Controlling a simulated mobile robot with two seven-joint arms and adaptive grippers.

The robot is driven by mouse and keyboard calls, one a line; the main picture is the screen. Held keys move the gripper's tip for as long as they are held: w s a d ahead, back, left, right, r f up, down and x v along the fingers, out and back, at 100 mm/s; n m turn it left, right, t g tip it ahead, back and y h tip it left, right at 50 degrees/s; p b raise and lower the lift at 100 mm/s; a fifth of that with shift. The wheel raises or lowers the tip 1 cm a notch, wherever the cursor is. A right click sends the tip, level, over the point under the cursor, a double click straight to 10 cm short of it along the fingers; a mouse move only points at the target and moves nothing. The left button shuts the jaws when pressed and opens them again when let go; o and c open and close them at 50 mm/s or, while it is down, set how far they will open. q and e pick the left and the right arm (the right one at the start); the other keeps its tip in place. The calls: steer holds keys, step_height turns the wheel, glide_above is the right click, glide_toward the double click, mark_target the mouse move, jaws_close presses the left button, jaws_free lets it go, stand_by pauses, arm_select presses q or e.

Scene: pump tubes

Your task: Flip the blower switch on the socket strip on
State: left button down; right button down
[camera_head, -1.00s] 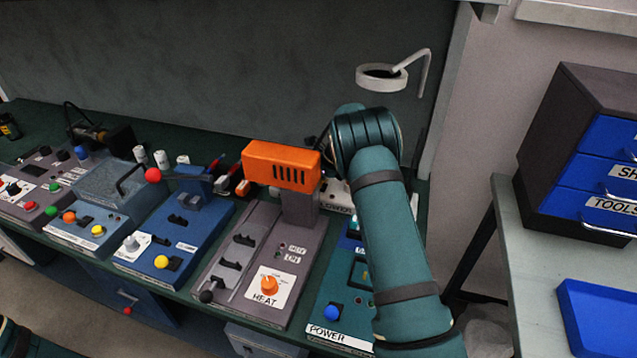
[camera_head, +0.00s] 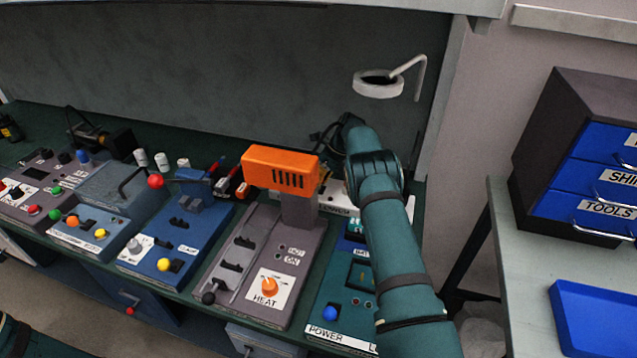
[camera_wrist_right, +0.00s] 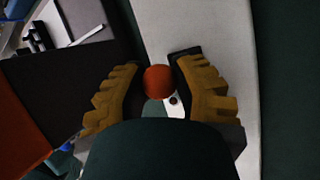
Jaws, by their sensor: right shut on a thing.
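The white socket strip (camera_head: 337,205) lies at the back of the bench, behind the orange heat blower (camera_head: 281,167) and partly hidden by my right arm. It also shows as a pale surface in the right wrist view (camera_wrist_right: 205,28). A round red-orange knob (camera_wrist_right: 158,82) is over the strip between the fingers of my right gripper (camera_wrist_right: 157,70), which is shut on it. I cannot tell from its top whether the switch is on or off. In the head view the right gripper is mostly hidden behind the blower and my arm. My left gripper is not in view.
Several control panels line the bench, with the heat panel (camera_head: 250,265) and power panel (camera_head: 335,300) closest to my right arm. Blue drawers (camera_head: 600,170) and a blue tray (camera_head: 595,315) are at the right.

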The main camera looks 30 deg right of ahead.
steer(key=shift+w, duration=0.1)
stand_by(0.4)
steer(key=c, duration=0.6)
jaws_free()
steer(key=shift+c, duration=0.2)
